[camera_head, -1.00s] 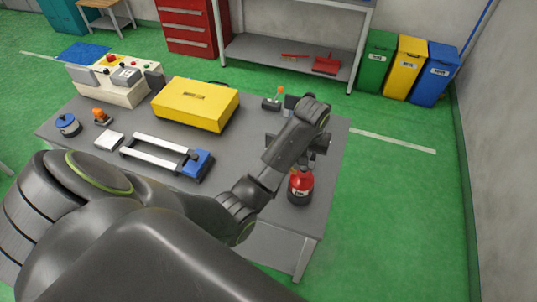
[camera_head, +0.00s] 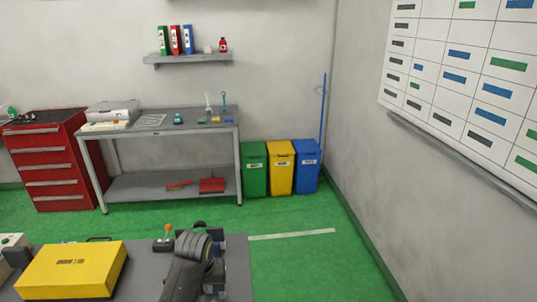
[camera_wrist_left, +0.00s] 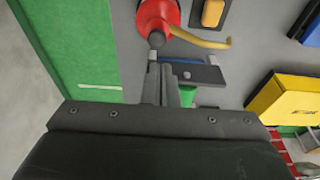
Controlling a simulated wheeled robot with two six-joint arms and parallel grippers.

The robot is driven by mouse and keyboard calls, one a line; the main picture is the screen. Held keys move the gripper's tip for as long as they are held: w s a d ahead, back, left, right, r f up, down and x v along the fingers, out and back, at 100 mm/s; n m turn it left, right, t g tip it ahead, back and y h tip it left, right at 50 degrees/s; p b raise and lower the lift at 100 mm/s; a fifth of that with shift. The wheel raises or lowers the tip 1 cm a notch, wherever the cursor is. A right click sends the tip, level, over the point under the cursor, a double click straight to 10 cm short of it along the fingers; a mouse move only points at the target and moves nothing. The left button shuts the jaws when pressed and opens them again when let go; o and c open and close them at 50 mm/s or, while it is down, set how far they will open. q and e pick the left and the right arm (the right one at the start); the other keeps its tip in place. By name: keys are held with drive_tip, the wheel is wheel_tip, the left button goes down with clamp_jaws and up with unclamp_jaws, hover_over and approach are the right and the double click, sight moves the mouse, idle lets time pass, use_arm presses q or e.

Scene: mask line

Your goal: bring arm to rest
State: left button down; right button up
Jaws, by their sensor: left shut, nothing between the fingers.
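My left arm rises into the bottom of the head view, over the grey table. Its gripper (camera_head: 214,270) is partly hidden behind my dark wrist link and cut by the lower edge. In the left wrist view the two fingers (camera_wrist_left: 163,85) are together and hold nothing. My right gripper is in neither view.
A yellow case (camera_head: 72,270) lies on the table at left; it also shows in the left wrist view (camera_wrist_left: 288,105). Green floor lies beyond the table. A grey workbench (camera_head: 160,130), a red drawer cabinet (camera_head: 45,165) and green, yellow and blue bins (camera_head: 280,168) stand along the wall.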

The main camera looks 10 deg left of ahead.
use_arm(q)
drive_tip(key=s+a+f, duration=0.4)
drive_tip(key=s+f, duration=0.1)
drive_tip(key=s, duration=0.4)
drive_tip(key=s+a+r+m+t+y, duration=0.1)
drive_tip(key=s+a, duration=0.1)
drive_tip(key=s, duration=1)
drive_tip(key=s+a+r+m, duration=0.1)
drive_tip(key=s+a, duration=0.2)
drive_tip(key=s, duration=0.8)
wheel_tip(320, 180, down, 34)
drive_tip(key=s+a+g+b, duration=0.1)
drive_tip(key=a+b, duration=0.1)
drive_tip(key=b, duration=0.6)
drive_tip(key=s+d+f+b, duration=0.1)
drive_tip(key=s+f+b, duration=0.2)
drive_tip(key=s+f, duration=0.4)
drive_tip(key=s+d+f+g+b, duration=0.1)
drive_tip(key=s+f+b, duration=0.2)
drive_tip(key=s+f, duration=0.4)
wheel_tip(320, 180, down, 7)
drive_tip(key=shift+s+r+h, duration=0.15)
drive_tip(key=shift+s+h, duration=0.05)
drive_tip(key=shift+h, duration=0.1)
